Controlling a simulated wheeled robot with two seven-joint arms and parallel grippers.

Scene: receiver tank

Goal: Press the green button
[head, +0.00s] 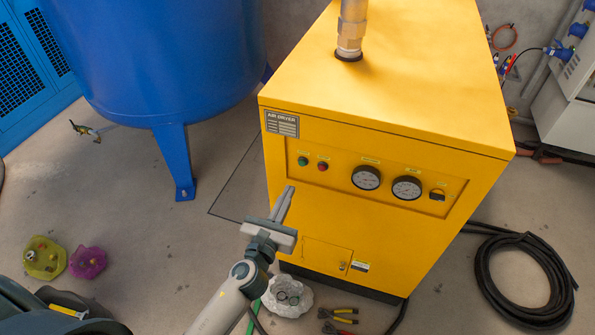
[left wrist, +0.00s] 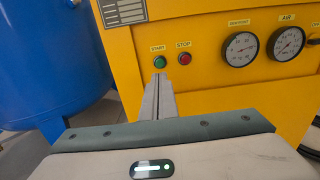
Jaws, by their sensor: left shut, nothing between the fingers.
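The green button (head: 303,161) is on the upper left of the front panel of the yellow air dryer (head: 420,85). In the left wrist view the green button (left wrist: 160,62), labelled START, sits just above my fingertips. The red button (head: 323,166), labelled STOP in the left wrist view (left wrist: 184,58), is right beside it. My left gripper (head: 289,190) is shut and empty, its fingers pointing at the panel below the green button. It appears apart from the button; the exact gap is hard to tell. My right gripper is not in view.
Two gauges (head: 366,177) and a black knob (head: 437,195) are right of the buttons. A blue tank (head: 160,60) stands left of the dryer. A coiled black hose (head: 490,275), pliers (head: 338,314) and a white bowl (head: 303,301) lie on the floor.

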